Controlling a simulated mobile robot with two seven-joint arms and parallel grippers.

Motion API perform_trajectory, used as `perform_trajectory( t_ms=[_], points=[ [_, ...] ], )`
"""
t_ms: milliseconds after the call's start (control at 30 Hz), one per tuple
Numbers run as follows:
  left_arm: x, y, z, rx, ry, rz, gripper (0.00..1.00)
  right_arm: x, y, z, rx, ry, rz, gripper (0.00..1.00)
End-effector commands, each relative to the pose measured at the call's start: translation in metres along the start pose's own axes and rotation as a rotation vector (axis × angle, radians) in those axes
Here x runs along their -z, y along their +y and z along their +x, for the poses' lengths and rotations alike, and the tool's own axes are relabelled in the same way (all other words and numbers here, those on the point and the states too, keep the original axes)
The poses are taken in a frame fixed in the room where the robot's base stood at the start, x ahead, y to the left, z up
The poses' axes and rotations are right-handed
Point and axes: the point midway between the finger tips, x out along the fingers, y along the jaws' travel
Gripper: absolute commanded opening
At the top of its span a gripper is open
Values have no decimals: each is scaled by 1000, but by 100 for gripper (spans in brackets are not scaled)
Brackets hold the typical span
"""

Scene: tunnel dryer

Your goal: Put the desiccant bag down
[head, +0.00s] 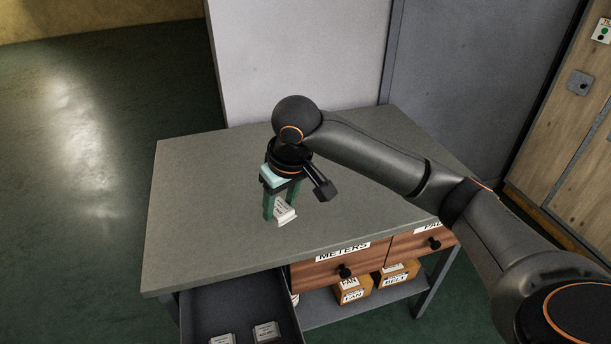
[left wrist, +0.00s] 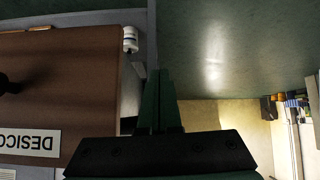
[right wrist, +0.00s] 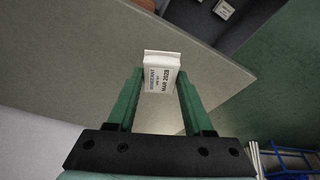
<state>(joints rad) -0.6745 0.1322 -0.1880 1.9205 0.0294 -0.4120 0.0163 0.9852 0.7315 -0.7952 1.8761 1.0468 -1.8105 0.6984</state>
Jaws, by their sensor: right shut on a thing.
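The desiccant bag (head: 286,213) is a small white packet with dark print, at the middle of the grey worktop (head: 205,200). My right gripper (head: 279,212) points down with its green fingers on either side of the bag and is shut on it. In the right wrist view the bag (right wrist: 160,74) sits between the fingertips, its print reading "MAR 2028". I cannot tell whether the bag touches the worktop. My left gripper (left wrist: 160,75) shows only in the left wrist view, its fingers together with nothing visible between them.
An open dark drawer (head: 195,300) at the front left holds similar packets (head: 266,332). A drawer front marked "DESICC" (left wrist: 65,100) shows in the left wrist view. Closed "METERS" drawer (head: 345,262) is beside it, with boxes (head: 352,290) below. The worktop around the bag is clear.

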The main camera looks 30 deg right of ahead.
Motion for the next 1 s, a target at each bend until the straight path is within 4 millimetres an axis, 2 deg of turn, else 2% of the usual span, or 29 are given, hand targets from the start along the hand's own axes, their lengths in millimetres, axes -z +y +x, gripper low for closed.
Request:
perform_trajectory(
  t_ms=[400,500,633,1000],
  points=[
    [1,6,4,-12,6,1,0,52,56,54,-2,-1,3,0],
    [2,8,6,-18,11,1,0,57,67,80,-2,-4,2,0],
    [3,10,8,-24,12,3,0,64,76,100,-2,-1,1,0],
    [2,10,11,-24,10,5,0,69,86,126,-1,-1,-2,0]
  ],
)
